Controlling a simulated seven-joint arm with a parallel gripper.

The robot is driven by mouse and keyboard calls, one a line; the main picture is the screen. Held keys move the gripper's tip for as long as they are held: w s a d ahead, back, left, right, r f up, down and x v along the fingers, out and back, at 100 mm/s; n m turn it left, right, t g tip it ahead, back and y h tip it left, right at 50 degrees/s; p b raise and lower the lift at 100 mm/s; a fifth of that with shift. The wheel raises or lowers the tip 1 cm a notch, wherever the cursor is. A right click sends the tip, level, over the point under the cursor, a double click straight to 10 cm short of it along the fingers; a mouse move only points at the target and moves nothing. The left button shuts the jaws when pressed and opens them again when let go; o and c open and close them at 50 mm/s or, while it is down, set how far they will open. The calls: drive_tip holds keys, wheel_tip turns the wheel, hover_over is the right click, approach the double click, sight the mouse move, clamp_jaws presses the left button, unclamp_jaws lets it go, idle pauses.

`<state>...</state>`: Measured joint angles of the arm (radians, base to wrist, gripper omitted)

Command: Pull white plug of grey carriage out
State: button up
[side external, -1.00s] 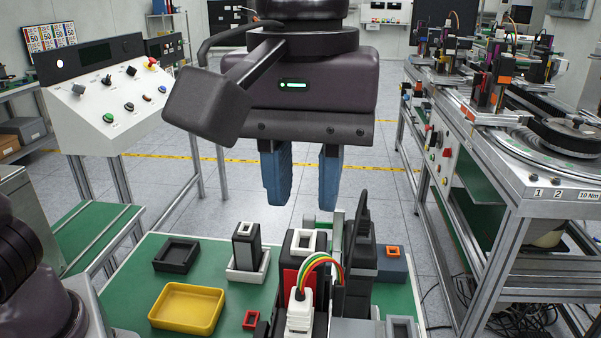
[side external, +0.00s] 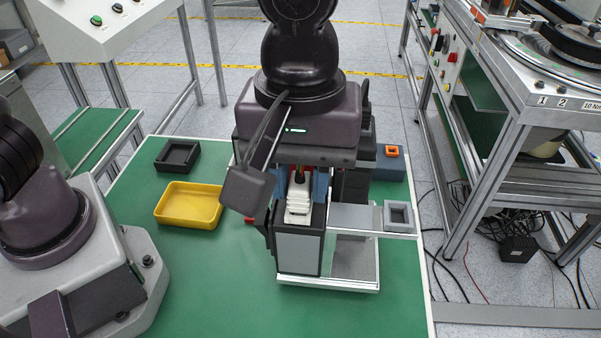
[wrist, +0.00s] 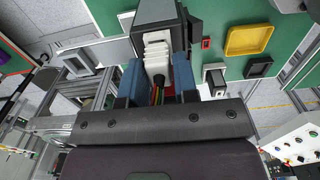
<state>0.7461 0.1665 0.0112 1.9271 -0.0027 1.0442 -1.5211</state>
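The white plug (side external: 298,210) sits upright at the top of the dark carriage with a grey front panel (side external: 299,252). My gripper (side external: 300,188) is lowered over it, with one blue finger on each side. In the wrist view, the ribbed white plug (wrist: 157,58) lies between the two fingers of my gripper (wrist: 158,66). The fingers look open, about as wide apart as before; whether they touch the plug is hard to tell. Coloured wires (wrist: 158,95) run from the plug between the fingers. The gripper body hides the area behind the plug.
A yellow tray (side external: 188,226) and a black square holder (side external: 177,156) stand left on the green table. A grey square holder (side external: 397,214) is on the right of the carriage.

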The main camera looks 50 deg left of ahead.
sight(301, 177)
drive_tip(key=shift+f, duration=0.2)
clamp_jaws()
drive_tip(key=shift+r, duration=0.35)
drive_tip(key=shift+r, duration=0.7)
drive_tip(key=shift+r, duration=1.45)
drive_tip(key=shift+r, duration=0.1)
